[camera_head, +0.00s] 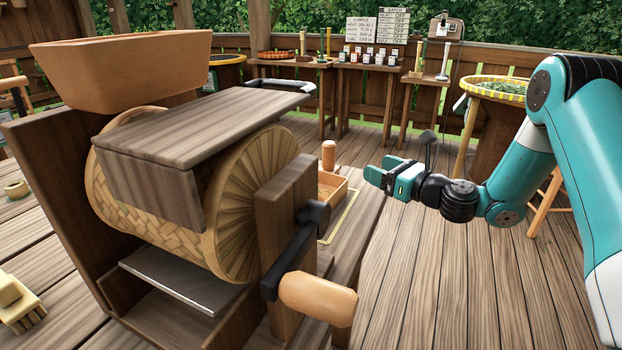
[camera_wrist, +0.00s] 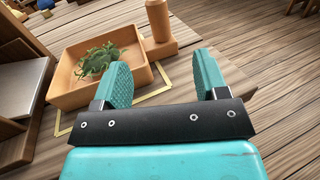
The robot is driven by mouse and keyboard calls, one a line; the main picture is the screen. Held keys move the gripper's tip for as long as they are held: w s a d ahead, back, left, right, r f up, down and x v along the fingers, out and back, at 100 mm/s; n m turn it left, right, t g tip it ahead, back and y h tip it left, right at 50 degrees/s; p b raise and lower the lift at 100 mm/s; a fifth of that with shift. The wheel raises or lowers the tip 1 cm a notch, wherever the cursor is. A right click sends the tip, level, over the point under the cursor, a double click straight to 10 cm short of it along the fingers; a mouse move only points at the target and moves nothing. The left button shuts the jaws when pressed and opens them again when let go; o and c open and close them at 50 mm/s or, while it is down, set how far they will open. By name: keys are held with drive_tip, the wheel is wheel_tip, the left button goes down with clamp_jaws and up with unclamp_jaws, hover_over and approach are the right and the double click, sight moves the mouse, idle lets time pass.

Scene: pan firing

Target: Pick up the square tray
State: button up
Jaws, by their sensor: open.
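The square tray (camera_wrist: 72,98) is a shallow orange-brown wooden box with a small heap of green leaves (camera_wrist: 100,62) inside. An upright wooden post handle (camera_wrist: 158,28) stands at its right side in the wrist view. In the head view the tray (camera_head: 337,197) is partly hidden behind the drum machine, and its handle (camera_head: 328,155) rises above it. My gripper (camera_head: 377,168) is open and empty, to the right of the tray and apart from it. In the wrist view the handle lies beyond the gap between my fingertips (camera_wrist: 161,62).
A yellow outline (camera_head: 352,212) surrounds the tray on the low wooden surface. The drum machine (camera_head: 247,200) with its crank handle (camera_head: 318,298) stands left and in front. Tables with jars (camera_head: 368,57) stand at the back. The floor (camera_head: 430,290) at right is clear.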

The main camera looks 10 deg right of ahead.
drive_tip(key=p, duration=1)
approach(333, 149)
drive_tip(key=shift+w+a, duration=0.1)
drive_tip(key=shift+w, duration=0.6)
drive_tip(key=x, duration=0.4)
drive_tip(key=shift+w+a+f, duration=0.2)
drive_tip(key=shift+w+f, duration=0.1)
drive_tip(key=p+x, duration=0.1)
drive_tip(key=x, duration=0.3)
drive_tip(key=shift+a+r, duration=0.2)
drive_tip(key=shift+a, duration=0.05)
drive_tip(key=shift+w+a, duration=0.2)
drive_tip(key=shift+w, duration=0.35)
clamp_jaws()
